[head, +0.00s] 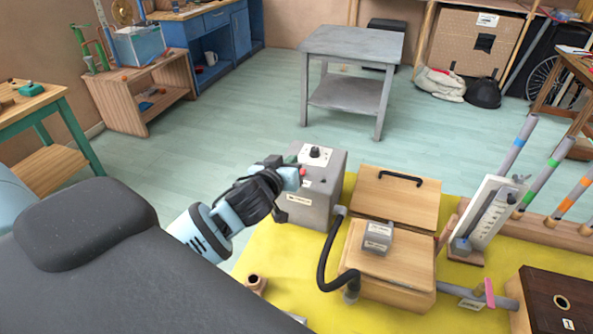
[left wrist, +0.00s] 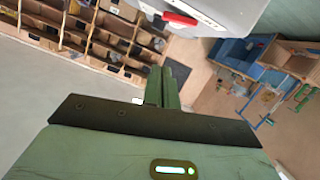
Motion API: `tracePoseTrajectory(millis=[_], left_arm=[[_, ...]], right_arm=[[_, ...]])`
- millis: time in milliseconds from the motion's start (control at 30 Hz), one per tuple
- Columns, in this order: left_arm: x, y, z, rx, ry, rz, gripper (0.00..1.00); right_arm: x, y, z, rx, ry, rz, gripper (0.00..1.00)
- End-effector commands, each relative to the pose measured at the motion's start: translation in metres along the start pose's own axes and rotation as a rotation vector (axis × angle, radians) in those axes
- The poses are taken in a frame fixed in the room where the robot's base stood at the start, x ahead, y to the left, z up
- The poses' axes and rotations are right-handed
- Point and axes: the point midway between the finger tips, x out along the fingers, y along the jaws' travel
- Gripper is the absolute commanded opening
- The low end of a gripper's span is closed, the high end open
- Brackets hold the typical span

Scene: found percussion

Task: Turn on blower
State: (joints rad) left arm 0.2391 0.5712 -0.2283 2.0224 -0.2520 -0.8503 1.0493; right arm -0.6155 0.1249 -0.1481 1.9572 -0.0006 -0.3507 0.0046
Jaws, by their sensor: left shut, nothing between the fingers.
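The blower looks to be the grey box (head: 318,196) on the yellow mat, with a dark knob (head: 315,152) on top and a small red switch (head: 303,171) on the side facing my arm. My left gripper (head: 286,177) is at that side, close to the red switch; it partly covers the box. In the left wrist view the shut, empty fingers (left wrist: 166,86) point toward the grey box (left wrist: 235,14), whose red switch (left wrist: 180,19) shows above them. Whether the fingertips touch the switch I cannot tell. My right gripper is in neither view.
A black hose (head: 325,262) runs from the box to a wooden box (head: 392,262). A small grey block (head: 378,237) sits on it. A gauge board (head: 490,213) and coloured tubes stand at the right. A grey table (head: 352,43) stands behind, with clear floor before it.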

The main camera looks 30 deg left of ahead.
Motion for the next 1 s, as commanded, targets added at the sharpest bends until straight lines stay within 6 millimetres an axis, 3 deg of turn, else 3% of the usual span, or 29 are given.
tracePoseTrajectory(millis=[167,200,500,1000], left_arm=[[0.029,0.0,-0.001,0.001,0.0,-0.001,0.0],[0.03,0.0,0.007,0.001,-0.004,0.0,0.0],[0.036,0.0,0.037,-0.001,-0.002,0.001,0.0],[0.04,0.001,0.04,-0.001,-0.001,0.001,0.0]], right_arm=[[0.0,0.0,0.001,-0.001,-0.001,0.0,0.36],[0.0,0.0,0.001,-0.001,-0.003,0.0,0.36],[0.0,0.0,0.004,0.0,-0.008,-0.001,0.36],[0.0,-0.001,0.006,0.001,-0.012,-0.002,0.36]])
